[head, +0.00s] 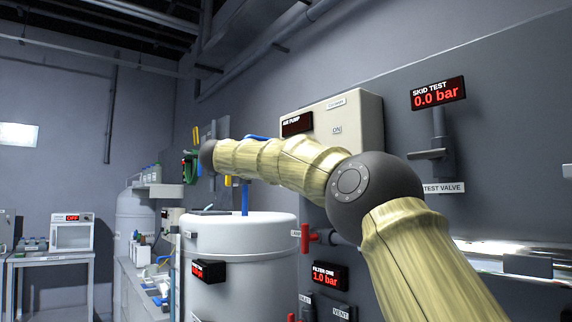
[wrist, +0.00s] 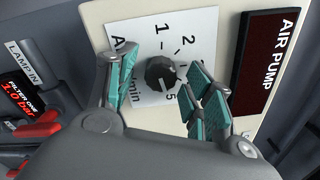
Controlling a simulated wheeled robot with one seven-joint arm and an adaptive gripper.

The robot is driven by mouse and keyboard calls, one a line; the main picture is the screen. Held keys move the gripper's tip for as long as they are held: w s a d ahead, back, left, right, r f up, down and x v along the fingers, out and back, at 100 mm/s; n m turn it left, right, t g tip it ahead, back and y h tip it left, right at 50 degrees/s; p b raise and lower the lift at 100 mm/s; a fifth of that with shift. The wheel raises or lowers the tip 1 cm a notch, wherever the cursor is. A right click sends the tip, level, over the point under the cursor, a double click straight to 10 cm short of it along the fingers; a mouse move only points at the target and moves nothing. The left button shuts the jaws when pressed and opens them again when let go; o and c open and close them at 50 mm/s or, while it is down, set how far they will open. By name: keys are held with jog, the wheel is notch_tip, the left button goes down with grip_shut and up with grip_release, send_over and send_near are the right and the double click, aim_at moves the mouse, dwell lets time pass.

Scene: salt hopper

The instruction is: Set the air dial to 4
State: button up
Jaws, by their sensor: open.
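The air dial (wrist: 160,72) is a round black knob on a white scale plate (wrist: 145,35) in the wrist view. I can read 1, 2 and 5 around it; the 3 and 4 are not legible, the right finger covering part of the scale. I cannot tell where its pointer stands. In the head view the dial is not visible and I cannot make out the gripper.
The air pump display (wrist: 266,55) is right of the scale, on the cream pump box (head: 350,120). A red handle (wrist: 38,128) and the filter one display (wrist: 17,97) are at lower left. A white tank (head: 240,245) stands below my arm.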

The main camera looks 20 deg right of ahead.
jog(key=v, duration=1.1)
jog(key=shift+a, duration=0.35)
jog(key=shift+d, duration=0.1)
